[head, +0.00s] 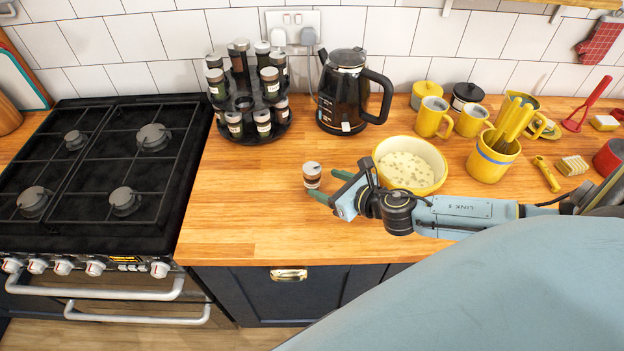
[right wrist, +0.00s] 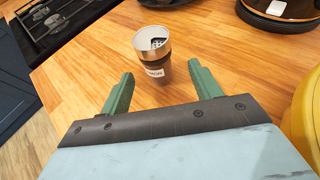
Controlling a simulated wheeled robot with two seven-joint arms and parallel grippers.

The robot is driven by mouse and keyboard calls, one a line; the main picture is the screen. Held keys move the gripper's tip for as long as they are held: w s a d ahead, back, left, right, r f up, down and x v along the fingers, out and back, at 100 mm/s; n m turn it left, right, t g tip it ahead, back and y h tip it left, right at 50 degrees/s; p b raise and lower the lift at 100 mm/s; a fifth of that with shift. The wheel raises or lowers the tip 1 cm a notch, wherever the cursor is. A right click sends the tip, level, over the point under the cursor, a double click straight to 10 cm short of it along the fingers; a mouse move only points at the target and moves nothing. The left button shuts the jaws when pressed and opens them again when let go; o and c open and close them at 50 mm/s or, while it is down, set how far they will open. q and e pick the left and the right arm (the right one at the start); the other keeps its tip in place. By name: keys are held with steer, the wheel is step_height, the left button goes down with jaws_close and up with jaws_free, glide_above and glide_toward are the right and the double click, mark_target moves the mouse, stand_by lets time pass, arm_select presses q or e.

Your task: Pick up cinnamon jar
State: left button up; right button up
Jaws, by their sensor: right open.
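A small jar with a silver lid and a brown band, the cinnamon jar (head: 312,175), stands upright on the wooden counter. In the right wrist view the jar (right wrist: 154,60) stands just beyond the fingertips, roughly between their lines; its label is partly legible and ends in "MON". My right gripper (head: 324,186) is open and empty, its green fingers low over the counter and pointing at the jar. The right gripper (right wrist: 163,80) also shows open in its own wrist view. My left gripper is not in view.
A yellow bowl (head: 438,164) stands close to the right gripper and arm. A black kettle (head: 345,90) and a spice rack (head: 243,103) with several jars stand behind. A gas hob (head: 95,165) is at the left. The counter left of the jar is clear.

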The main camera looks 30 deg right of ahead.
mark_target(318, 182)
steer(key=shift+x, duration=3.05)
steer(key=shift+a, duration=0.15)
steer(key=shift+s, duration=0.1)
steer(key=c, duration=1.1)
